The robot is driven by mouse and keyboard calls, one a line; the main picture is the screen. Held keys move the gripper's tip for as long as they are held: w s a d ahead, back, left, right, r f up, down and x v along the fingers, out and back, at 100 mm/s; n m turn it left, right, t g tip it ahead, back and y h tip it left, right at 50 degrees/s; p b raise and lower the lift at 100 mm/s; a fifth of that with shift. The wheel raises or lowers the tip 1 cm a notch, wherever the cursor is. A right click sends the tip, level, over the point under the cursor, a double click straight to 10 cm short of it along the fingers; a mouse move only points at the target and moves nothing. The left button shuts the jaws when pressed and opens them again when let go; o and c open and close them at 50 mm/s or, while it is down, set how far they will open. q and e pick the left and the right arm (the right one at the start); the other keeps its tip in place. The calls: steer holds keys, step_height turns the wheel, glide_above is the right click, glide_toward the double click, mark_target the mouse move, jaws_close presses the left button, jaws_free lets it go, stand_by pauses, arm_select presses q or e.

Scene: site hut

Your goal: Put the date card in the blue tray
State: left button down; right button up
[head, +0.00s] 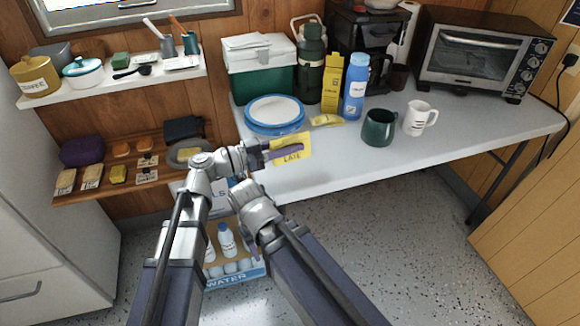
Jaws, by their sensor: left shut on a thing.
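My left gripper (283,150) is shut on a yellow card (292,157). It holds the card out over the front left part of the table. The card has dark lettering that looks like "LATE"; a finger crosses its face. I cannot tell for sure that it is the date card. Behind the card, a round blue tray-like thing (274,131) with a white top sits at the table's left end. I see no other clear blue tray. My right arm reaches in low, below the left gripper; its fingers do not show clearly.
A green cooler (262,84), dark flask (310,75), yellow carton (332,83) and blue bottle (354,98) stand behind. A green mug (379,128) and white mug (418,118) are to the right. The table's front is clear. A wooden shelf (120,186) is left.

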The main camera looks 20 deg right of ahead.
mark_target(289, 159)
arm_select(q)
step_height(289, 159, down, 5)
steer(key=b, duration=0.4)
steer(key=shift+r, duration=0.2)
steer(key=shift+f, duration=0.1)
steer(key=shift+f+b, duration=0.15)
steer(key=shift+b, duration=0.25)
steer(key=c, duration=0.6)
jaws_free()
steer(key=shift+a, duration=0.1)
